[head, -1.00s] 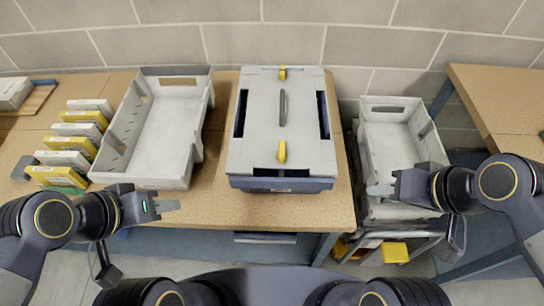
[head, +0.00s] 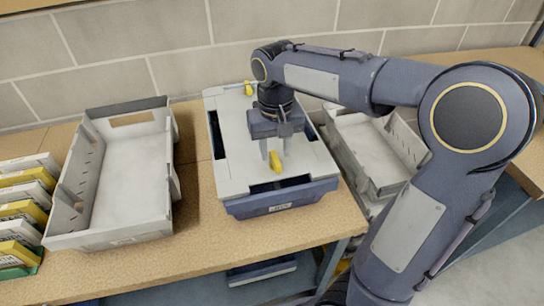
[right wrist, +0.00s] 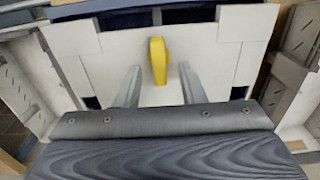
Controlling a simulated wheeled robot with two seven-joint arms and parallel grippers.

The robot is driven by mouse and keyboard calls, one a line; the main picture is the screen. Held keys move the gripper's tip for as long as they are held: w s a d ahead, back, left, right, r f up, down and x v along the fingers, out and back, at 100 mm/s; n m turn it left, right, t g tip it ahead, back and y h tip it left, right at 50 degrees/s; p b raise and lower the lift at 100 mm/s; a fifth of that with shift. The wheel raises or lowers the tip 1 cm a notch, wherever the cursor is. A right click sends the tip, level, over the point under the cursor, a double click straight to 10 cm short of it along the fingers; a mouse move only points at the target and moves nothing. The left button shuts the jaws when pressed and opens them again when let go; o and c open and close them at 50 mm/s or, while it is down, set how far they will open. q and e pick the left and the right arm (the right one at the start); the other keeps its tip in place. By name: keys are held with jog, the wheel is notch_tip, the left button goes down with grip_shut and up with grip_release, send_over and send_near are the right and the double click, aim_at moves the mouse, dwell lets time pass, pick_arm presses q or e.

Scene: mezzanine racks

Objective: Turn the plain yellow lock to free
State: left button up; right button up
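A blue crate (head: 300,197) with a pale grey lid (head: 232,172) stands on the workbench. A plain yellow lock (head: 275,162) sits near the lid's front edge; it also shows in the right wrist view (right wrist: 158,60), pointing along the lid's length. A second yellow lock (head: 249,88) is at the lid's far edge. My right gripper (head: 275,153) points down over the front lock, and in the right wrist view (right wrist: 158,85) its fingers are apart, one on each side of the lock, with gaps. The lid's middle handle is hidden by my right arm. My left gripper is out of view.
An empty grey tray (head: 125,180) stands left on the workbench (head: 150,270). Several white and yellow boxes (head: 22,210) stand in a row at the far left. Another grey tray (head: 375,150) is right of the crate, partly behind my arm.

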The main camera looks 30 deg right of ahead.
aim_at(278, 177)
jog(key=shift+f, duration=1.3)
grip_shut()
